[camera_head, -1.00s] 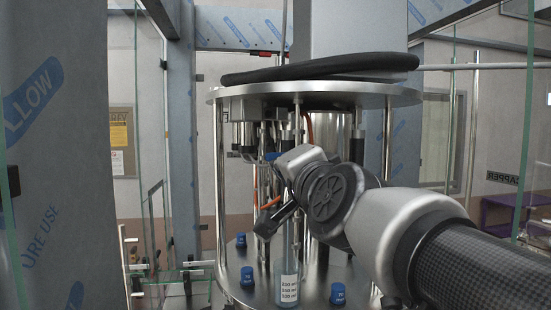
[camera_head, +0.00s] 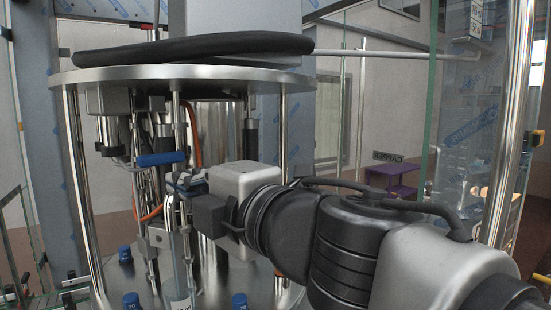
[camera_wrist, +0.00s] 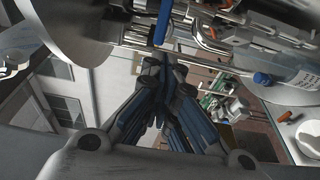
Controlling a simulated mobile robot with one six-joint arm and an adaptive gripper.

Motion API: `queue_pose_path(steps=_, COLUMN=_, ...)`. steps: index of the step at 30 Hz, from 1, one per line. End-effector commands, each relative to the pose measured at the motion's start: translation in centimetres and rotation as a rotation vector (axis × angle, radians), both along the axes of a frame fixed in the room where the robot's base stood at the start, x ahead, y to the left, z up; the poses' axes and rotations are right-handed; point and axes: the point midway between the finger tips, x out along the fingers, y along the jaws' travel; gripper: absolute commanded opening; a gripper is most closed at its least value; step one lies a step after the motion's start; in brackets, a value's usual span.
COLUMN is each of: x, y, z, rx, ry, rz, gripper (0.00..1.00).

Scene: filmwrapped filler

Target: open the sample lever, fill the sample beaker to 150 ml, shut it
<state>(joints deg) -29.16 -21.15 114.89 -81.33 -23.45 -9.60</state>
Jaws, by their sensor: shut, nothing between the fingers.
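The sample lever has a blue handle (camera_head: 160,159) lying roughly level below the round steel top plate. It also shows at the top of the wrist view (camera_wrist: 161,24). My gripper (camera_head: 180,180) is shut and empty, just below and right of the handle in the head view. In the wrist view its fingertips (camera_wrist: 160,62) point toward the handle; I cannot tell whether they touch it. The clear sample beaker (camera_head: 181,297) stands below, cut off by the bottom edge. Its labelled side shows at right in the wrist view (camera_wrist: 302,80); its fill level is unclear.
The steel top plate (camera_head: 190,77) overhangs my gripper, with a black hose on it. Steel posts (camera_head: 80,190) and blue-capped pieces (camera_head: 131,301) stand around the lower plate. A glass panel (camera_head: 442,110) is at right, with a purple table (camera_head: 390,185) behind.

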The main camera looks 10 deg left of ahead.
Motion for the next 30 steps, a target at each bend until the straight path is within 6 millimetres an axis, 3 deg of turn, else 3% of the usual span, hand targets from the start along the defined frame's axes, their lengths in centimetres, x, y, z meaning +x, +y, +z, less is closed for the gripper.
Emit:
queue_pose_path(steps=5, x=1.3, y=1.8, z=-0.2, rx=-0.002, ry=0.002, rz=0.003, gripper=0.00)
queue_pose_path(steps=18, x=6.9, y=8.9, z=-0.1, rx=0.001, ry=0.003, rz=0.000, gripper=0.00)
queue_pose_path(steps=24, x=8.2, y=10.5, z=0.0, rx=0.001, ry=0.002, rz=-0.002, gripper=0.00)
queue_pose_path(steps=30, x=8.5, y=10.9, z=0.0, rx=0.001, ry=0.002, rz=-0.002, gripper=0.00)
